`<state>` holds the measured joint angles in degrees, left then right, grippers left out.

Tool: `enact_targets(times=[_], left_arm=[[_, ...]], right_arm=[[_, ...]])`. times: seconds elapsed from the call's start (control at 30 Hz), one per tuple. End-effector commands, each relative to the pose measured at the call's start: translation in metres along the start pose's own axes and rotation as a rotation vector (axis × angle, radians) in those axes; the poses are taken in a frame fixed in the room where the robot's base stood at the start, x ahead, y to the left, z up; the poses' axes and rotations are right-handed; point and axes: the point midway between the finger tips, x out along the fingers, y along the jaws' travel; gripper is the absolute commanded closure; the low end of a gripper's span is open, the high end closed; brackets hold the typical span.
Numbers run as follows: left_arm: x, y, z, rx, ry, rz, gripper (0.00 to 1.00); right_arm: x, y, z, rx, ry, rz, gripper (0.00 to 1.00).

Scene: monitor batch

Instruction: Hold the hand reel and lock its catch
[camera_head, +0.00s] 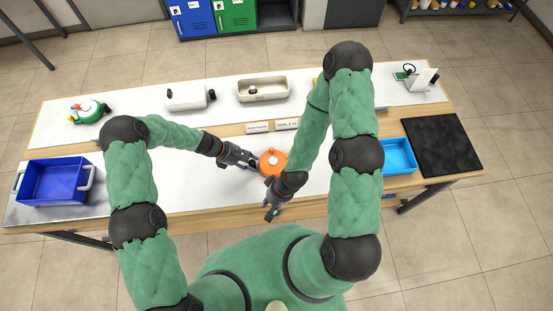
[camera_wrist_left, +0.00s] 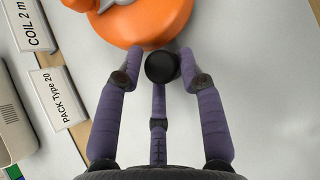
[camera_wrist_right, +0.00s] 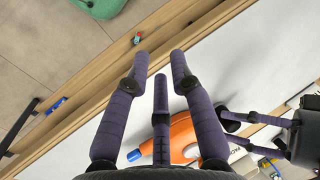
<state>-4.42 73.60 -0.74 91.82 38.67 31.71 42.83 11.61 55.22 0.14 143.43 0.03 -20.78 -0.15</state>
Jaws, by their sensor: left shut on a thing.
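The orange hand reel (camera_head: 272,161) lies on the white work surface near the table's front middle. A black knob (camera_wrist_left: 162,66) stands beside its orange body in the left wrist view. My left gripper (camera_head: 252,164) is shut on this knob, at the reel's left side. My right gripper (camera_head: 270,213) is open and empty, beyond the reel's near side by the front table edge. In the right wrist view the reel (camera_wrist_right: 184,138) shows behind the fingers, with a blue tip (camera_wrist_right: 135,155) on its orange part, perhaps the catch. Fingers partly hide the reel there.
A blue crate (camera_head: 53,182) stands at the left and a light-blue tray (camera_head: 398,156) at the right beside a black mat (camera_head: 442,146). A green reel-like item (camera_head: 88,110), a white box (camera_head: 186,97) and a beige tray (camera_head: 262,88) stand along the back.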

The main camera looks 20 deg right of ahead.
Motion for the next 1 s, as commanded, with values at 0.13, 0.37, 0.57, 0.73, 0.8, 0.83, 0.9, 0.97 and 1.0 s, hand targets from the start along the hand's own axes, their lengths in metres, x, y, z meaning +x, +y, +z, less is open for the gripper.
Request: enact_targets(times=[0.13, 0.37, 0.57, 0.73, 0.8, 0.83, 0.9, 0.97, 1.0], left_arm=[[0.000, 0.000, 0.000, 0.000, 0.000, 0.000, 1.00], [0.000, 0.000, 0.000, -0.001, 0.000, -0.001, 1.00], [0.000, -0.001, 0.000, -0.001, -0.001, -0.001, 1.00], [0.001, -0.001, 0.000, 0.000, -0.001, -0.002, 1.00], [0.001, -0.001, 0.000, -0.001, -0.001, -0.002, 1.00], [0.001, -0.001, 0.000, -0.001, -0.001, -0.002, 1.00], [0.001, -0.001, 0.000, -0.001, -0.001, -0.002, 1.00], [0.001, -0.001, 0.000, -0.001, -0.001, -0.002, 1.00], [0.001, -0.001, 0.000, -0.001, -0.001, -0.002, 1.00]], right_arm=[[0.000, 0.000, 0.000, 0.000, 0.000, 0.000, 0.76], [0.000, 0.000, 0.000, 0.000, 0.000, 0.000, 0.76], [-0.001, -0.001, -0.006, -0.034, 0.003, -0.006, 0.63], [-0.007, -0.002, -0.037, -0.267, -0.001, -0.032, 0.63], [-0.013, 0.002, -0.058, -0.429, -0.004, -0.033, 0.63], [-0.017, 0.004, -0.068, -0.507, -0.007, -0.028, 0.63], [-0.027, 0.015, -0.090, -0.693, -0.020, -0.006, 0.63], [-0.038, 0.027, -0.110, -0.848, -0.034, 0.027, 0.63], [-0.046, 0.037, -0.122, -0.940, -0.049, 0.052, 0.63]])
